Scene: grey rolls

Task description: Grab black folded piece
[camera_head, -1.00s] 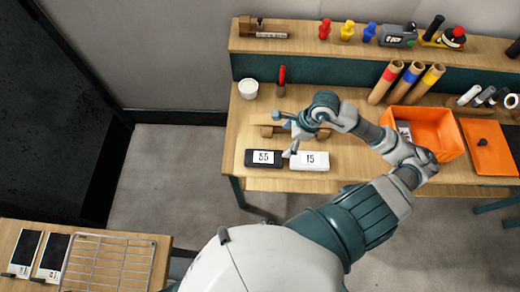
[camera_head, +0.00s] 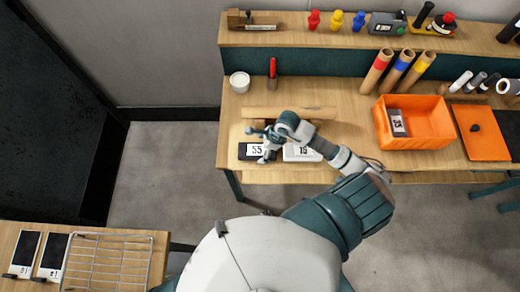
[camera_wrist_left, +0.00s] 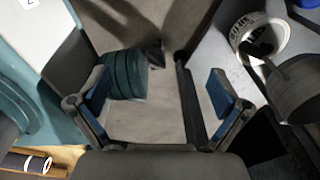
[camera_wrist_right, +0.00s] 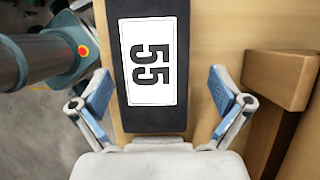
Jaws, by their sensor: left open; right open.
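The black folded piece (camera_head: 256,151) with a white "55" label lies flat near the front edge of the workbench. In the right wrist view the black piece (camera_wrist_right: 147,112) sits between the two open fingers of my right gripper (camera_wrist_right: 160,100), its near end close to the palm. In the head view my right gripper (camera_head: 262,142) is over the piece and covers part of it. I cannot tell whether the fingers touch it. My left gripper (camera_wrist_left: 158,100) is open and empty in the left wrist view; it is not seen in the head view.
A white piece labelled "15" (camera_head: 301,153) lies just right of the black one. A wooden block (camera_head: 290,112) lies behind them. An orange bin (camera_head: 430,138) holding a dark labelled piece (camera_head: 398,124) stands to the right. A white cup (camera_head: 240,81) stands at back left.

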